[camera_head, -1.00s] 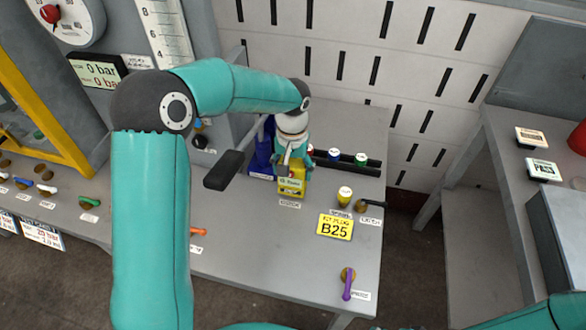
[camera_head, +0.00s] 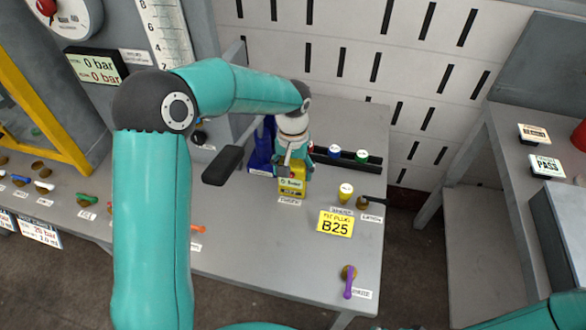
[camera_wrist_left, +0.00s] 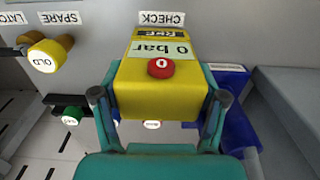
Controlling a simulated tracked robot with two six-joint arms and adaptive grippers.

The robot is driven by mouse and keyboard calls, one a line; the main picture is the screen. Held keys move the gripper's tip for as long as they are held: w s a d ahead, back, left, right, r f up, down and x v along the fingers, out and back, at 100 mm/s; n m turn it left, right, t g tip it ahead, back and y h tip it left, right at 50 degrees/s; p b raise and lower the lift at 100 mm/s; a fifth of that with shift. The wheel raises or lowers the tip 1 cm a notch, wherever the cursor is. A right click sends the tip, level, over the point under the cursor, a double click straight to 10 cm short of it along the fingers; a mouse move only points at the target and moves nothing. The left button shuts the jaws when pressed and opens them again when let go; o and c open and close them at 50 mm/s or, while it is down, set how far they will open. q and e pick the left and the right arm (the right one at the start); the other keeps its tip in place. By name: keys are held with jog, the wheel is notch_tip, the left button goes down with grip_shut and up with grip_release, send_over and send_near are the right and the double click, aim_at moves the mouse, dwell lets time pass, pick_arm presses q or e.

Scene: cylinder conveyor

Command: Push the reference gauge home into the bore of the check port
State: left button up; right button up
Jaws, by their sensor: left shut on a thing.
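The yellow reference gauge (camera_head: 292,186) stands at the bench top just behind the check port's label (camera_head: 289,202). It also shows in the left wrist view (camera_wrist_left: 130,85), with a "0 bar" display and a red button marked 0. My left gripper (camera_wrist_left: 158,108) is shut on the gauge, one finger on each side. In the head view my left gripper (camera_head: 292,160) is above and behind the gauge's front face. The bore of the check port is hidden, so I cannot tell how deep the gauge sits. My right gripper is out of view.
A blue holder (camera_head: 261,150) stands close to the left of the gauge. A black rack (camera_head: 368,168) with capped plugs lies behind to the right. A yellow OLD plug (camera_head: 346,192) and a B25 sign (camera_head: 335,223) are to the right. The front bench top is mostly clear.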

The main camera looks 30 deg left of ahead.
pick_arm(q)
jog(key=shift+f, duration=0.25)
jog(key=o, duration=1.5)
jog(key=shift+r, duration=0.1)
notch_tip(320, 180, up, 12)
jog(key=shift+f, duration=0.1)
jog(key=shift+f, duration=0.1)
notch_tip(320, 180, down, 12)
jog(key=shift+r, duration=0.55)
